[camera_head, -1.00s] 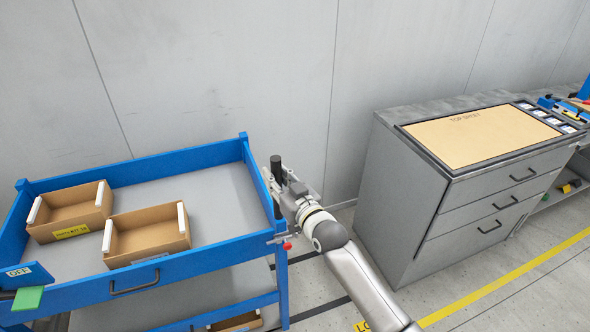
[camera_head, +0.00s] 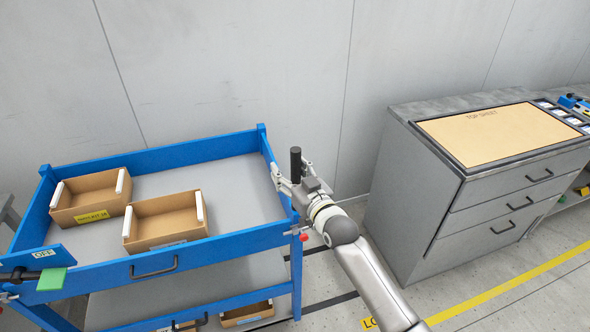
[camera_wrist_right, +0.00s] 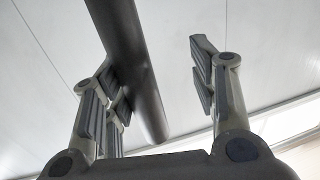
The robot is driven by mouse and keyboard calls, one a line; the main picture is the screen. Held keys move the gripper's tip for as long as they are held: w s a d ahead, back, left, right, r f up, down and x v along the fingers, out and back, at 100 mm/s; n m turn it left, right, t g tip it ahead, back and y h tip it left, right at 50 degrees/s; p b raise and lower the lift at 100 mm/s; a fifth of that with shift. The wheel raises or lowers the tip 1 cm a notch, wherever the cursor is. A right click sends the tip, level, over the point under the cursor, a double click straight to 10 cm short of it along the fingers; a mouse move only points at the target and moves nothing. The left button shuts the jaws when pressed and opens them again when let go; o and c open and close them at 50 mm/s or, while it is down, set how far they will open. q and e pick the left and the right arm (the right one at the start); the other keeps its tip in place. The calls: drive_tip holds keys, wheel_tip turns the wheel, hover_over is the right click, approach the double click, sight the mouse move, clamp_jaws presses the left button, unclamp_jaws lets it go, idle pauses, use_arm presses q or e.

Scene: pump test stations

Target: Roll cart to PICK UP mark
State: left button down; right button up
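The blue cart (camera_head: 150,155) stands at the left in the head view, against the grey wall, with a grey top and a lower shelf. A dark upright post (camera_head: 296,162) is at its right end. My right gripper (camera_head: 293,182) is at this post. In the right wrist view, the dark post (camera_wrist_right: 140,85) passes between the fingers of my right gripper (camera_wrist_right: 155,90). A gap shows between the post and the right-hand finger, so the gripper looks open around it. My left gripper is not visible. No PICK UP mark can be read in view.
Two cardboard bins (camera_head: 92,197) (camera_head: 168,220) sit on the cart top. A blue plate with a label and a green tab (camera_head: 51,280) is at its left front. A grey drawer cabinet (camera_head: 425,195) stands at the right. A yellow floor line (camera_head: 510,283) runs in front of it.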

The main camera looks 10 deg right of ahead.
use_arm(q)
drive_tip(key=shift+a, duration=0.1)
use_arm(e)
drive_tip(key=a+v, duration=0.1)
drive_tip(key=v, duration=1)
drive_tip(key=shift+s+r, duration=0.2)
drive_tip(key=shift+s, duration=0.3)
drive_tip(key=shift+f, duration=0.15)
